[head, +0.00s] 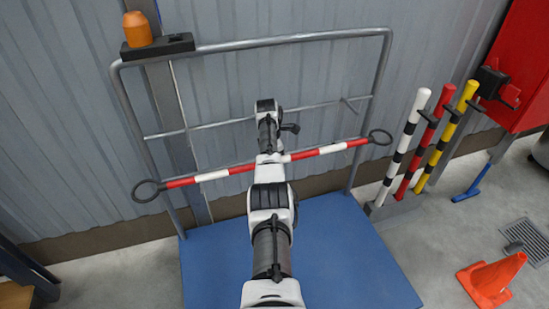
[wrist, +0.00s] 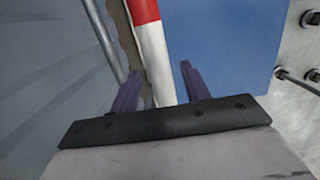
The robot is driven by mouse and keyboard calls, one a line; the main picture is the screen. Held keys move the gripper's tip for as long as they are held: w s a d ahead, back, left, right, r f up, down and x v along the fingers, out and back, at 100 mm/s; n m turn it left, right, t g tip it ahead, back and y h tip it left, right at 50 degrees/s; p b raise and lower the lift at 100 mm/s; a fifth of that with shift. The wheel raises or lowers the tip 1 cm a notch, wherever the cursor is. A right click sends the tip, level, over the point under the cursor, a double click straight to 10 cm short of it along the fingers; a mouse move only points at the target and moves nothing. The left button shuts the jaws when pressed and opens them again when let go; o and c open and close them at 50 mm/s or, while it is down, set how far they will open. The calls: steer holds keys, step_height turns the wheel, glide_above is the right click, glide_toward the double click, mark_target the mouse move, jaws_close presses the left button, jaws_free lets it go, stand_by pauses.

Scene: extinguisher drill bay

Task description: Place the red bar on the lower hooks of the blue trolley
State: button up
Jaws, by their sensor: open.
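The red bar (head: 215,175), banded red and white with a black ring at each end, runs across the front of the blue trolley's grey frame (head: 118,95), above its blue deck (head: 350,250). Its left end is lower in the picture. My arm crosses in front of its middle and hides that part and my gripper in the head view. In the wrist view the bar (wrist: 150,50) passes between the two purple fingers of my open gripper (wrist: 157,85). A short peg (head: 350,105) shows on the frame's crossbar. I cannot tell whether lower hooks bear the bar.
An orange beacon (head: 137,28) sits on a black box at the frame's top left. Striped posts (head: 405,145) stand in a rack at right, beside a red cabinet (head: 520,65). An orange cone (head: 492,277) and a floor drain (head: 525,238) lie right of the trolley. A corrugated wall is behind.

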step_height(320, 180, up, 12)
steer(key=a, duration=0.1)
steer(key=shift+s+a, duration=0.2)
stand_by(0.3)
